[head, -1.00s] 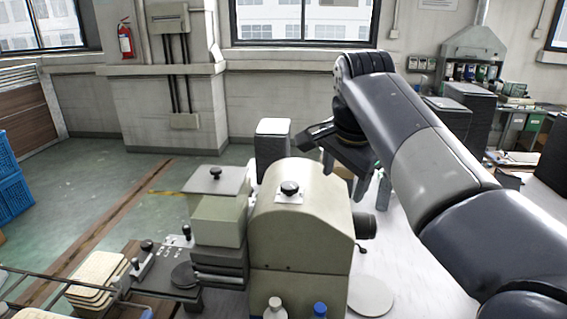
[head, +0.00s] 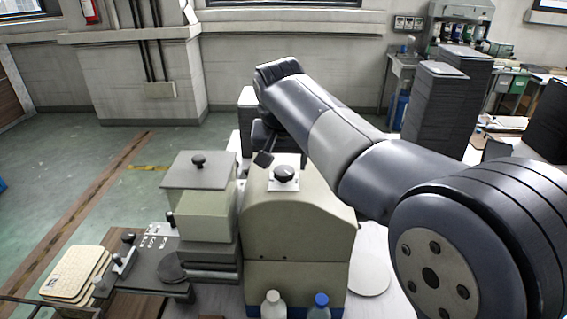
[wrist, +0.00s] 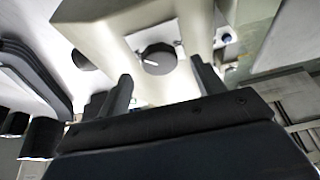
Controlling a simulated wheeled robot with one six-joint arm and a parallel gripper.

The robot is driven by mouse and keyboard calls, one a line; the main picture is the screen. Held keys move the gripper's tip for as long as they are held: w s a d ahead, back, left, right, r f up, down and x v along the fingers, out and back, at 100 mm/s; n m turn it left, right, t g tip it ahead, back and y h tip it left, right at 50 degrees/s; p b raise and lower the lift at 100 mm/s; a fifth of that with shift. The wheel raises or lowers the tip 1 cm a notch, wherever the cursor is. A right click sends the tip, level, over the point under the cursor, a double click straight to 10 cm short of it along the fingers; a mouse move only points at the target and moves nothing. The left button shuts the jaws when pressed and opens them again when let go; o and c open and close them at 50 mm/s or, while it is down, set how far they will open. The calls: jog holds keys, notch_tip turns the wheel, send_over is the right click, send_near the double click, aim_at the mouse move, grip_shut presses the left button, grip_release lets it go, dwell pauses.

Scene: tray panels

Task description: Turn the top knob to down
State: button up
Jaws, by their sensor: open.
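The top knob (head: 284,174) is a round black knob on a small white plate on top of the beige machine housing (head: 300,225). In the wrist view the knob (wrist: 158,59) shows a short white mark pointing left. My gripper (wrist: 163,80) is open, with one finger on each side of the view just short of the knob and nothing between them. No contact with the knob shows.
A grey-lidded box (head: 198,172) with a black handle stands left of the housing. A white-capped bottle (head: 273,306) and a blue-capped bottle (head: 320,308) stand in front. A stack of dark trays (head: 435,105) is at the back right.

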jog(key=shift+x, duration=1.25)
jog(key=shift+c, duration=0.4)
jog(key=c, duration=0.9)
jog(key=shift+d+n, duration=0.1)
jog(key=shift+n, duration=0.2)
jog(key=n+y, duration=0.1)
jog(key=n, duration=0.2)
jog(key=shift+d+n+y, duration=0.15)
jog(key=shift+n+y, duration=0.15)
jog(key=n, duration=0.2)
jog(key=n+g+y, duration=0.1)
jog(key=n, duration=0.1)
jog(key=shift+w+d+n+y, duration=0.1)
jog(key=shift+w+n+y, duration=0.05)
jog(key=shift+n+y, duration=0.2)
jog(key=shift+n, duration=0.25)
